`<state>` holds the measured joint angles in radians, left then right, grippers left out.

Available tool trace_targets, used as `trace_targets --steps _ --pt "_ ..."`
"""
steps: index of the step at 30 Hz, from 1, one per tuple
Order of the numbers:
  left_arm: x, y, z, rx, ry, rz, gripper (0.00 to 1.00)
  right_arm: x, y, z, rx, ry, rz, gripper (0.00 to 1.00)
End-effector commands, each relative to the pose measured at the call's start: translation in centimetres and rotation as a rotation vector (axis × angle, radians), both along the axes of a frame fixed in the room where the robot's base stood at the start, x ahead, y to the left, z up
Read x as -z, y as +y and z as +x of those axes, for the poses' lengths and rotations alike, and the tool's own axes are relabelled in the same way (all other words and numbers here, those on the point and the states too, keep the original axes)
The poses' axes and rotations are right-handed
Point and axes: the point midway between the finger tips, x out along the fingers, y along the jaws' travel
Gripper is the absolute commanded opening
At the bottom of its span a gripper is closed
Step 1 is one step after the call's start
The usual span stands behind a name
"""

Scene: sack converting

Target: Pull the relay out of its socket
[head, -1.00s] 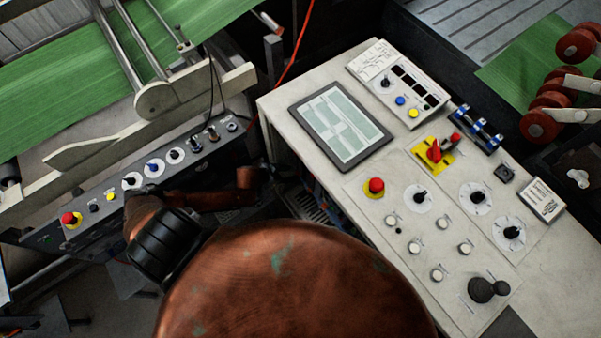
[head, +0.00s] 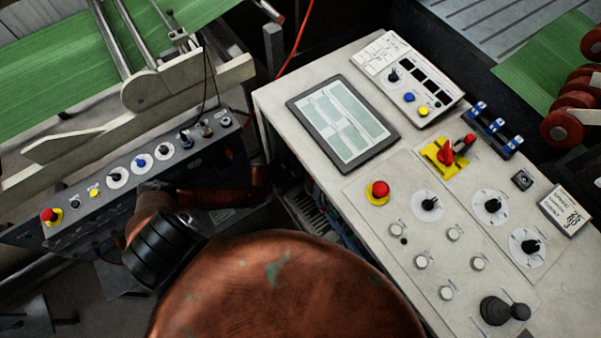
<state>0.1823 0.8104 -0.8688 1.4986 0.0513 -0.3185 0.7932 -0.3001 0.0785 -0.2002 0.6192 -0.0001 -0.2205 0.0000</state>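I cannot make out the relay or its socket in the head view. Below the left edge of the control console (head: 400,175), a dark open side shows grey slotted parts and some blue (head: 318,212), too small and shaded to identify. One of my copper-coloured arms, with a black ring joint, reaches up on the left and bends right toward that open side. Neither of my grippers shows in the head view. My large copper-coloured body part covers the bottom centre and hides what lies below it.
The console carries a tablet-like screen (head: 343,122), a red emergency button (head: 377,190), several dials and a black joystick (head: 503,310). A second dark button panel (head: 125,185) runs along the machine at left, close to my arm. Red rollers (head: 572,110) stand at far right.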

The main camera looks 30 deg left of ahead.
Motion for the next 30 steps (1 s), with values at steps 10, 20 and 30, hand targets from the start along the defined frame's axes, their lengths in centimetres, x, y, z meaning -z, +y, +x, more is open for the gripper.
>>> trace_targets --steps 10,20,30 --pt "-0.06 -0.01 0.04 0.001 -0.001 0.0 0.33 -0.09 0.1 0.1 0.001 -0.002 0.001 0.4" --pt "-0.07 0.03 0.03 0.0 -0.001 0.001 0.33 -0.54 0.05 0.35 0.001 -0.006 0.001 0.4" --pt "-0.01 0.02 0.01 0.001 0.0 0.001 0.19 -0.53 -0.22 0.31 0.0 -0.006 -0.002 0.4"
